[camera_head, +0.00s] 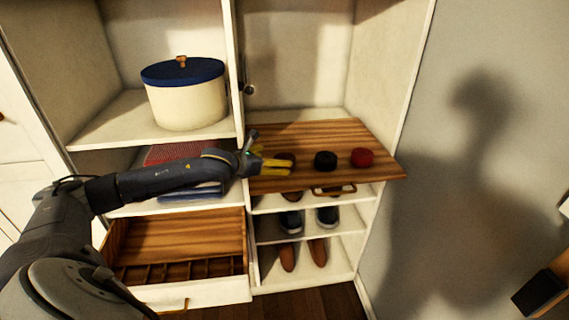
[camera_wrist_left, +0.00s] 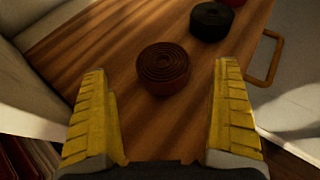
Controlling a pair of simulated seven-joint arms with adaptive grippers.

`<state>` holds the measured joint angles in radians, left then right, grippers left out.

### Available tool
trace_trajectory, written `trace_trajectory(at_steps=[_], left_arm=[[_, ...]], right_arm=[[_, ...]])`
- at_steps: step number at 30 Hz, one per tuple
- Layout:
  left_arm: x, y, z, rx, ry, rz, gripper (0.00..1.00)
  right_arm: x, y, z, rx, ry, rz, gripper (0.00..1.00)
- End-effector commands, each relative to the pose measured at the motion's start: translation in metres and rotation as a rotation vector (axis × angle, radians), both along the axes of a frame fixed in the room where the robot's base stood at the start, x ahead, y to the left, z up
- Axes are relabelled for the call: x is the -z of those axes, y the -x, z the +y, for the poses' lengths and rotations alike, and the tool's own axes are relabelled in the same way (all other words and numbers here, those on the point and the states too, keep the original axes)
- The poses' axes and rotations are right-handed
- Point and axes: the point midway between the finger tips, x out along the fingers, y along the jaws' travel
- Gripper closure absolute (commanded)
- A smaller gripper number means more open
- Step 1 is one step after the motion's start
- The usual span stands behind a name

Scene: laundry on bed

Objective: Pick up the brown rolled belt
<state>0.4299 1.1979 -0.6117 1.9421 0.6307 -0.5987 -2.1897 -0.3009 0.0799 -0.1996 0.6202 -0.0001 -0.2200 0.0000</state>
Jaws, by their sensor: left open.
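The brown rolled belt (camera_wrist_left: 163,68) lies flat on a wooden pull-out board, just beyond and between my open fingertips in the left wrist view. In the head view the belt (camera_head: 285,157) is partly hidden by my left gripper (camera_head: 276,166), which has yellow fingers and is open and empty. In the left wrist view the left gripper (camera_wrist_left: 165,120) has one finger on each side, with the belt apart from both. A black rolled belt (camera_wrist_left: 211,21) and a red rolled belt (camera_head: 362,157) lie in a row to the right. My right gripper is not in view.
The wooden board (camera_head: 330,133) sticks out of the shelf unit and has a handle (camera_wrist_left: 265,60). A white pot with a blue lid (camera_head: 185,95) stands on the upper left shelf. An open compartment drawer (camera_head: 180,250) is below left. Shoes (camera_head: 290,222) stand on lower shelves.

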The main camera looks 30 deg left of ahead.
Motion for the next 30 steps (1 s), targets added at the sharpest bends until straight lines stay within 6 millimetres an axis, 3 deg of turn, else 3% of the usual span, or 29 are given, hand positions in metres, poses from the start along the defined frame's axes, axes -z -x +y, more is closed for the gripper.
trace_trajectory(at_steps=[8,21,30], left_arm=[[0.003,-0.009,-0.002,0.0,0.002,-0.001,0.03],[0.02,-0.045,-0.013,-0.001,0.002,-0.002,0.03],[0.024,-0.052,-0.014,0.0,0.0,0.0,0.03]], right_arm=[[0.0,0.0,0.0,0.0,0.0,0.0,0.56],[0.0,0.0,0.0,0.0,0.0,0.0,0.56],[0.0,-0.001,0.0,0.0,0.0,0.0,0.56]])
